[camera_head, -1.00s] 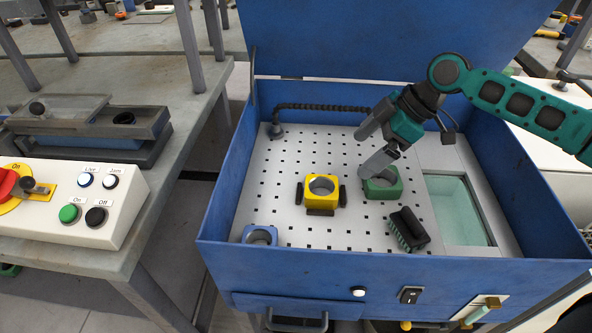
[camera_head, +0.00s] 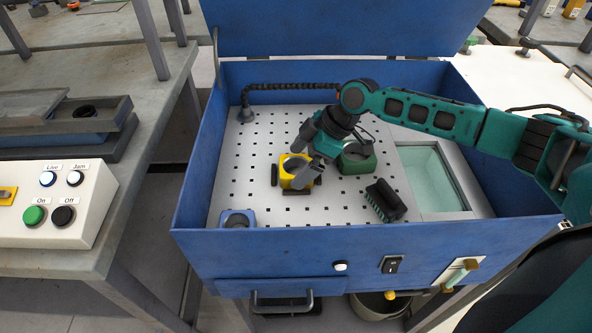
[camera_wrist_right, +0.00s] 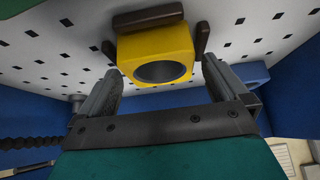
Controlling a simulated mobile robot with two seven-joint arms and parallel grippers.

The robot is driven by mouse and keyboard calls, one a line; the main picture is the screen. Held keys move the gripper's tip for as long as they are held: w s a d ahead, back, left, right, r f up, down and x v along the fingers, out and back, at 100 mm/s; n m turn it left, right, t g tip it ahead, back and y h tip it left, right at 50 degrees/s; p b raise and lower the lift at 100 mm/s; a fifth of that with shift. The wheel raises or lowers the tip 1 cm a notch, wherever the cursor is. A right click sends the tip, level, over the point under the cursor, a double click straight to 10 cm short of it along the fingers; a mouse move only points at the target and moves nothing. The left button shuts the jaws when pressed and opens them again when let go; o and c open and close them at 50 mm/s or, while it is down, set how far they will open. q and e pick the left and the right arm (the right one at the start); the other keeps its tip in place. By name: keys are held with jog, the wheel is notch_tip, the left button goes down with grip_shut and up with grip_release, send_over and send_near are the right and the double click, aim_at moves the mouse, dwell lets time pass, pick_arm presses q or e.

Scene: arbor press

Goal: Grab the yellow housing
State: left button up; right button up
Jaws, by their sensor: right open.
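The yellow housing (camera_head: 287,180) is a block with a round bore, sitting on the perforated floor of the blue bin between dark stop blocks. My right gripper (camera_head: 304,161) is over it and partly covers it in the head view. In the right wrist view the yellow housing (camera_wrist_right: 153,45) lies just ahead of the open fingers of my right gripper (camera_wrist_right: 165,82), roughly between them. The fingers look empty, and I cannot tell whether they touch the housing. My left gripper does not show.
A green housing (camera_head: 358,163) stands to the right of the yellow one. A black brush (camera_head: 386,200) lies in front of it, and a blue housing (camera_head: 238,217) is at the front left. The blue bin's walls (camera_head: 330,245) enclose them. A black flexible hose (camera_head: 290,87) runs along the back.

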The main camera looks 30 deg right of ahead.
jog(key=shift+a+f, duration=0.1)
jog(key=shift+f, duration=0.1)
jog(key=shift+w+r, duration=0.1)
jog(key=c, duration=1.2)
